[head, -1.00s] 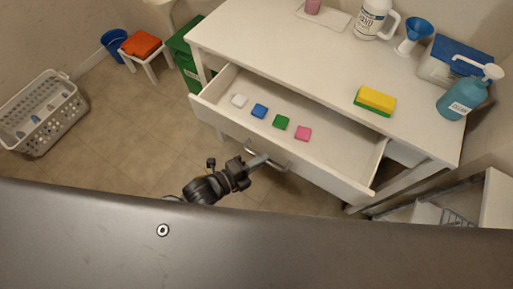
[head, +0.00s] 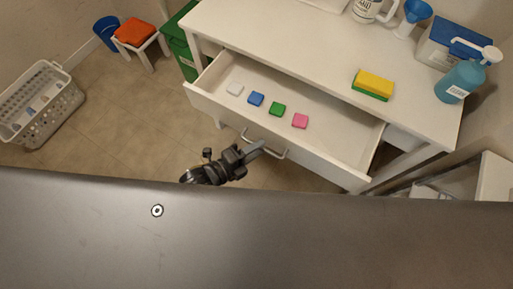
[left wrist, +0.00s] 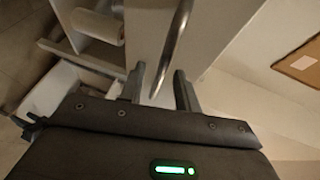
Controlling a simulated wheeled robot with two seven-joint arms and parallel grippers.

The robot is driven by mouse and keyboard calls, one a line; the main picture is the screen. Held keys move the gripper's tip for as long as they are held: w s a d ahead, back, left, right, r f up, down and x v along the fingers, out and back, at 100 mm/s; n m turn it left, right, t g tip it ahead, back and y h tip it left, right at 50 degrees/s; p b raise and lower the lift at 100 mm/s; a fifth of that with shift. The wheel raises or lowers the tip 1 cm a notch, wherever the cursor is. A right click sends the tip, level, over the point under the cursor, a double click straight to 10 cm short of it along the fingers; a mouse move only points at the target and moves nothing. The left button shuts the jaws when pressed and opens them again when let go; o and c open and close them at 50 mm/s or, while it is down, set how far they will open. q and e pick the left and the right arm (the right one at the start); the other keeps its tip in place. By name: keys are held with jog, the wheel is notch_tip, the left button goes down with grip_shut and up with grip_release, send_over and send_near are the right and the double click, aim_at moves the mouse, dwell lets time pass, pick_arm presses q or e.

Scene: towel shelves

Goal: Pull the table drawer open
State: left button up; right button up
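The white table drawer (head: 330,165) stands well out from under the white table (head: 290,40). Its front carries a metal bar handle (head: 277,156), which also shows in the left wrist view (left wrist: 176,38). White, blue, green and pink blocks lie inside the drawer. My left gripper (head: 258,147) is at the handle, in front of the drawer. In the left wrist view its two fingers (left wrist: 160,88) are apart, with the handle's near end between them and a visible gap around the bar. My right gripper is not in view.
A yellow-green sponge (head: 373,84), a teal pump bottle (head: 467,80) and a blue-lidded box (head: 440,46) stand on the table. A white basket (head: 40,105) and a stool with an orange cloth (head: 134,33) are at the left. The floor between is clear.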

pick_arm(q)
jog(key=v, duration=1)
jog(key=shift+s+a+b, duration=0.25)
jog(key=shift+b, duration=0.2)
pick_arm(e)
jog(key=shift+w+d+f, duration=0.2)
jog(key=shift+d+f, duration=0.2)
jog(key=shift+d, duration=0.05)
pick_arm(q)
jog(key=shift+r, duration=0.1)
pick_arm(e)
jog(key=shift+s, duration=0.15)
